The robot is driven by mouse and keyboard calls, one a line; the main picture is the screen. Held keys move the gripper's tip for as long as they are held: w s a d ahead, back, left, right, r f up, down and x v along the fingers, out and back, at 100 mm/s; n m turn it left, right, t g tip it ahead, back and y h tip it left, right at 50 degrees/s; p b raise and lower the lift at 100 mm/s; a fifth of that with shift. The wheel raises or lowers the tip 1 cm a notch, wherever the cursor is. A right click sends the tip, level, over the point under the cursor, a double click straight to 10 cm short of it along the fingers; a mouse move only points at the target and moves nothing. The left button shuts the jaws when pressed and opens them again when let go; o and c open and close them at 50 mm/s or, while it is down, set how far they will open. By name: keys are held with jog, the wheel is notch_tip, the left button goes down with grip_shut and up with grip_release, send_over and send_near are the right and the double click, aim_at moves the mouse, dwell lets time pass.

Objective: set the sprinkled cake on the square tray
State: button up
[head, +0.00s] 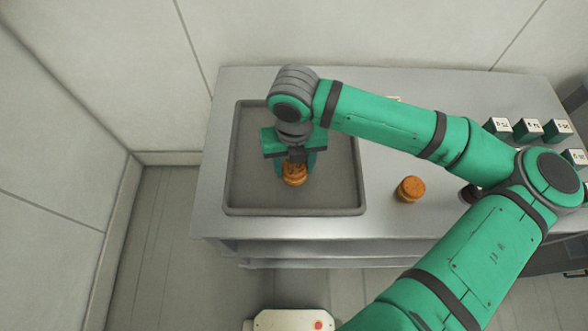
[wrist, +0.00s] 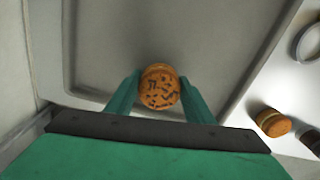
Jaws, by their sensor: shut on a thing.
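The sprinkled cake (wrist: 160,87) is round and orange-brown with dark sprinkles on top. It is between the two fingers of my gripper (wrist: 153,92), which is shut on it. In the head view the cake (head: 293,174) shows below my gripper (head: 295,166), over the square tray (head: 240,195). The tray is grey with a raised rim, and its floor around the cake is bare. I cannot tell whether the cake touches the tray floor or hangs a little above it.
Another orange-brown round cake (head: 410,189) stands on the metal table (head: 390,225) right of the tray. Several green blocks with white labelled tops (head: 528,128) stand at the table's right. A wall is close on the left. My arm hides part of the table.

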aim_at(294, 172)
jog(key=shift+f, duration=1.55)
jog(key=shift+f, duration=0.2)
jog(key=o, duration=0.7)
notch_tip(294, 172, up, 12)
jog(key=shift+r, duration=0.25)
